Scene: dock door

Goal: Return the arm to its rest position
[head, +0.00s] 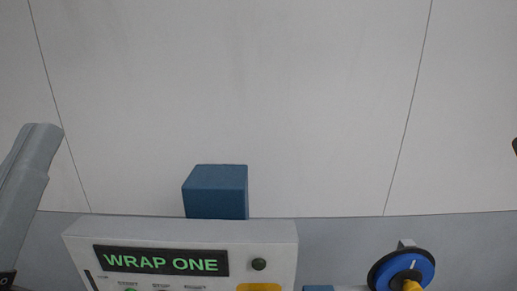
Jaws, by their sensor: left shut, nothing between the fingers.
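My left gripper (42,140) is a grey shape at the left edge, pointing up. It is shut and empty, and apart from the control box in this view. Its lower part and most of the arm are cut off by the frame. My right gripper is not in view.
A pale control box (180,233) with a green "WRAP ONE" display (160,261) stands at the bottom. A blue block (215,192) shows behind its top edge. A blue round dial (402,270) with a black rim is at lower right. The pale wall (250,90) above is clear.

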